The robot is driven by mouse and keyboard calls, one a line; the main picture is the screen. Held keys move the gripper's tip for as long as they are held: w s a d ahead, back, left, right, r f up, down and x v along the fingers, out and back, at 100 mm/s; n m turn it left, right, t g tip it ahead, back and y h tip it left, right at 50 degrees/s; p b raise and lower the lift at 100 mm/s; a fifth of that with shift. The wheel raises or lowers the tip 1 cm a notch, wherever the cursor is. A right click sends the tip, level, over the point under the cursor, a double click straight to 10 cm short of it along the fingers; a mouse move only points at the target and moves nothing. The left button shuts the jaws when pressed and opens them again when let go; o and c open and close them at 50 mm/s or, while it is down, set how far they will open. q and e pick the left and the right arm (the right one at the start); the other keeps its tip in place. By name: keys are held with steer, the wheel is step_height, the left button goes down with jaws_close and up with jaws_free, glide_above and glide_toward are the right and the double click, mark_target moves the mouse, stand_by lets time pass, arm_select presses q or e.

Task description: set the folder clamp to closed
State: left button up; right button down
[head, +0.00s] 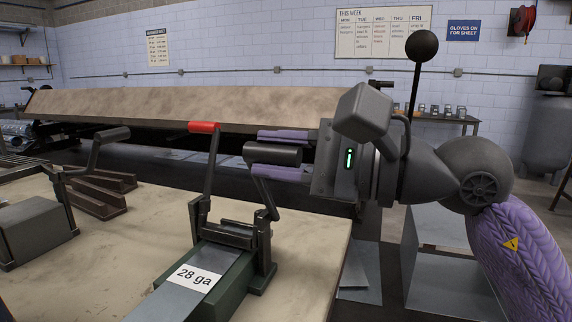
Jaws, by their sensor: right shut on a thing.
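The small folder has a green base (256,280) and stands on the near bench, with a flat grey strip labelled "28 ga" (195,277) running into it. A lever with a red grip (203,128) stands nearly upright at its left side. A second, bent lever rises from its right side to a dark cylindrical grip (285,154). My right gripper (258,153) comes in from the right and is shut on this dark grip, its purple fingers above and below it. I cannot tell from the view whether the clamp is closed. My left gripper is not in view.
A grey block (32,232) and a dark crank handle (98,148) are at the left of the bench (130,235). A long beige beam (240,105) stretches behind. A ball-topped rod (421,46) rises by my right wrist. Grey sheet-metal boxes (440,260) stand right of the bench.

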mark_target(266, 190)
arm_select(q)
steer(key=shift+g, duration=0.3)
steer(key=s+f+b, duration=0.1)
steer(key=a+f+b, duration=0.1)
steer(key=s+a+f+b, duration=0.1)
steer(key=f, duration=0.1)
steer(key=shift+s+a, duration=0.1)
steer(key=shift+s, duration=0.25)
arm_select(e)
steer(key=s+f+n, duration=0.1)
steer(key=s+a+f+n, duration=0.1)
steer(key=n, duration=0.1)
steer(key=shift+s+f, duration=0.25)
steer(key=shift+f, duration=0.05)
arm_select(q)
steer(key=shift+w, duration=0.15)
arm_select(e)
steer(key=shift+a+f, duration=0.1)
steer(key=shift+c, duration=2.2)
jaws_free()
steer(key=shift+s, duration=0.1)
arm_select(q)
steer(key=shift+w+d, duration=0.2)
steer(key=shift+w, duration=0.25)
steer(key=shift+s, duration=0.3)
